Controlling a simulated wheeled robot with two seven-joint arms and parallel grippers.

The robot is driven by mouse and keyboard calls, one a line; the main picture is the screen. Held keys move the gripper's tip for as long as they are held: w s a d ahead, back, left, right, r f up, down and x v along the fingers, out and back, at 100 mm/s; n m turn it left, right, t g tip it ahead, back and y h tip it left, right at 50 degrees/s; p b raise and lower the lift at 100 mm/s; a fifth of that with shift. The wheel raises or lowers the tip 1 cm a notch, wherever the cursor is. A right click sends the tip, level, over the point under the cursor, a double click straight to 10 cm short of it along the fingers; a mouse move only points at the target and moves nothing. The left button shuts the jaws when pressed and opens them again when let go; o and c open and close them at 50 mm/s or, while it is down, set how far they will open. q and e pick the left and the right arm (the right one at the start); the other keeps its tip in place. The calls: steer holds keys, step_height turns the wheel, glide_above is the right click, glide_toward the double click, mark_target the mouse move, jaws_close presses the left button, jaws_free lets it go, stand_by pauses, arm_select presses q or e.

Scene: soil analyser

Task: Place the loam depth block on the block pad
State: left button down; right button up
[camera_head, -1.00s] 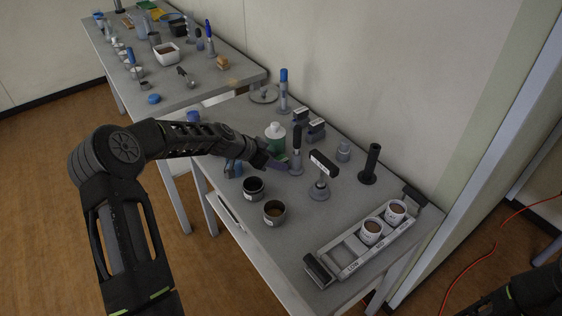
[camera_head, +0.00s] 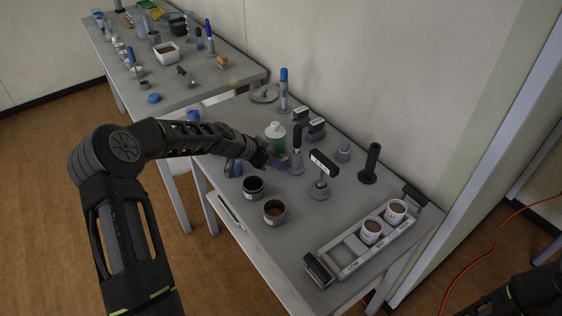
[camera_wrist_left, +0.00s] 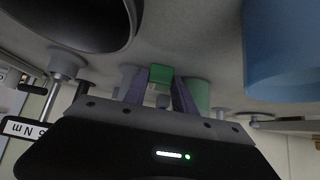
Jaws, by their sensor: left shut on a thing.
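In the head view the block is mostly hidden by the gripper. I cannot tell whether it touches the table. I cannot pick out the block pad with certainty. My right gripper is not clearly in view; only dark arm parts show at lower right.
Two dark cups (camera_head: 253,189) stand in front of the gripper. A grey-handled tool (camera_head: 297,152) and a stand with a labelled head (camera_head: 322,164) are close on its right. A tray (camera_head: 352,242) holds two white cups. The table's front edge is mostly clear.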

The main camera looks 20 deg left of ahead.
arm_select(q)
steer(key=shift+r, duration=0.1)
steer(key=shift+s+r+b, duration=0.1)
steer(key=shift+s+b, duration=0.05)
steer(key=shift+b, duration=0.2)
steer(key=shift+a+r, duration=0.1)
steer(key=shift+r, duration=0.3)
step_height(320, 180, up, 6)
steer(key=b, duration=0.2)
steer(key=s+a+b, duration=0.2)
steer(key=s+a, duration=0.3)
steer(key=s, duration=0.3)
steer(key=s+a+b, duration=0.2)
steer(key=s+a, duration=0.3)
steer(key=s, duration=0.4)
steer(key=shift+f, duration=0.1)
